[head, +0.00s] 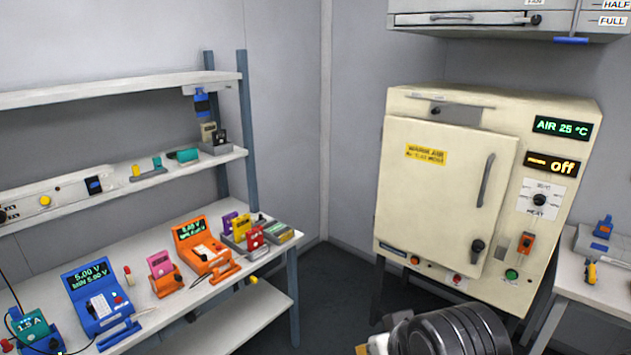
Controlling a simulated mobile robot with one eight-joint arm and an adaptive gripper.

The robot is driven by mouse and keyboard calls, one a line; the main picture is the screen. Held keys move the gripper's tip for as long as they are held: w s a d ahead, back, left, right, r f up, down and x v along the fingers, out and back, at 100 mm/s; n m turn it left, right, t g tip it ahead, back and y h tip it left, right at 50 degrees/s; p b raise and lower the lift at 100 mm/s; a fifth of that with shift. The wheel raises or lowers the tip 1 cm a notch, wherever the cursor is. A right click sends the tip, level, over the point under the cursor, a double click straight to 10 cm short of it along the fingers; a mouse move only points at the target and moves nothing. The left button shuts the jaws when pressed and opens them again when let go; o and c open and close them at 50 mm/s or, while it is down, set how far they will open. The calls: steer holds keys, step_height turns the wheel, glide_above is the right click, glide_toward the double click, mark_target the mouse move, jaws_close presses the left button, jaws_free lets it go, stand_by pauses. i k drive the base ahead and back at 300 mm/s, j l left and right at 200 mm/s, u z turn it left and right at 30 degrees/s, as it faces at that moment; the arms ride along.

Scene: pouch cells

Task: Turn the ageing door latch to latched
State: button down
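The ageing cabinet is a cream box whose door (432,190) looks closed, with a yellow warm-air label and a grey vertical handle (486,181). A small black latch (477,247) sits low on the door's right edge. Its short lever looks roughly upright, but I cannot read its setting at this size. A dark ribbed part of my arm shows at the bottom, below and in front of the cabinet, apart from the latch. My gripper's fingertips are not visible.
The cabinet displays (562,127) read AIR 25 °C and off. A heat knob (539,200), an orange switch (526,242) and a green button (512,274) sit right of the door. A bench (215,290) with several devices stands left; a side table (570,285) stands right.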

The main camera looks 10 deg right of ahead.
mark_target(477, 246)
steer(key=z, duration=1.25)
steer(key=i+z, duration=0.5)
steer(key=i, duration=0.3)
